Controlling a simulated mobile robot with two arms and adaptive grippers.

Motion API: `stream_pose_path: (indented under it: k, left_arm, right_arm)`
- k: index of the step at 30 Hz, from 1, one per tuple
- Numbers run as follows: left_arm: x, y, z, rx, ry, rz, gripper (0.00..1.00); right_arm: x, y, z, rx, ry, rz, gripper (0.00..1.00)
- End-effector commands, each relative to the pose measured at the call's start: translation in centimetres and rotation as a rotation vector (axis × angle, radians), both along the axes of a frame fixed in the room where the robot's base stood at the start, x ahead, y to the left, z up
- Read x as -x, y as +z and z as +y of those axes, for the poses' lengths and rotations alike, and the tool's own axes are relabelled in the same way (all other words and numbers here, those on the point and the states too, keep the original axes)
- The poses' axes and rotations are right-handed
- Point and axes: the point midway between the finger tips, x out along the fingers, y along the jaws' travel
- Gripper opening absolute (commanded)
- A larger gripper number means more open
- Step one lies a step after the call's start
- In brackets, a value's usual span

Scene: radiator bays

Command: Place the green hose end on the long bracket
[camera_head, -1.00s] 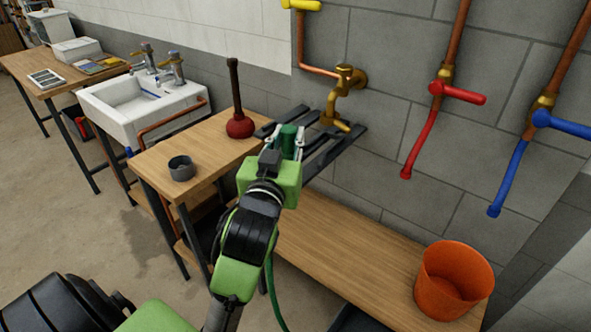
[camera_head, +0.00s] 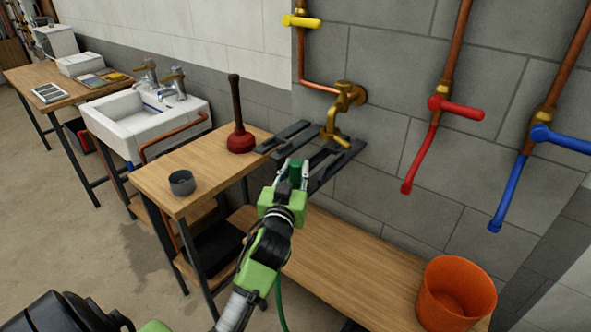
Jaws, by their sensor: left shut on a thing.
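My left gripper (camera_head: 293,172) is shut on the green hose end (camera_head: 295,170), at the near side of the dark slatted bracket. The green hose (camera_head: 280,305) hangs down below the gripper past the low wooden bench. The long bracket (camera_head: 345,155) is made of dark bars and sticks out from the grey wall beneath the brass tap (camera_head: 340,115). The hose end appears at or just in front of the bracket's near bars; whether it touches them I cannot tell. My right gripper is out of view.
A plunger (camera_head: 240,125) and a grey cup (camera_head: 182,182) stand on the wooden table (camera_head: 200,150) left of the bracket. An orange bucket (camera_head: 455,295) stands on the low bench (camera_head: 345,260).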

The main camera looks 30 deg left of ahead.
Motion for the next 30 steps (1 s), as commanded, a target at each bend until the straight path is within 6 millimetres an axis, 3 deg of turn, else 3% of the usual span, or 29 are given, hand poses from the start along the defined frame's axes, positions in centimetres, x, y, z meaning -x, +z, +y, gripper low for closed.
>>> stream_pose_path:
  k: [8, 9, 10, 22, 26, 30]
  left_arm:
    - [0.0, -0.3, 0.0, 0.001, 0.000, -0.002, 0.00]
    - [0.0, -0.3, 0.0, 0.002, 0.000, -0.001, 0.32]
    - [0.0, -0.2, 0.0, 0.001, 0.000, 0.000, 0.39]
    - [0.0, 0.3, 0.0, 0.000, 0.000, -0.001, 0.39]
    - [1.5, -0.2, -0.7, 0.004, -0.001, 0.001, 0.39]
    - [4.3, -0.3, -1.8, 0.004, -0.001, 0.000, 0.39]
  right_arm:
    - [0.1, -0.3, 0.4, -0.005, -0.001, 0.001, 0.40]
    - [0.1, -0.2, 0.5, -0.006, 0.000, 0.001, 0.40]
    - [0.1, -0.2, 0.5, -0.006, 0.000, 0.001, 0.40]
    - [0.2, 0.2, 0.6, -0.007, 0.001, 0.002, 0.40]
    - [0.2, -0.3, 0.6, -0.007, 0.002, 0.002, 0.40]
    - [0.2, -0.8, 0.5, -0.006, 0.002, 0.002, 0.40]
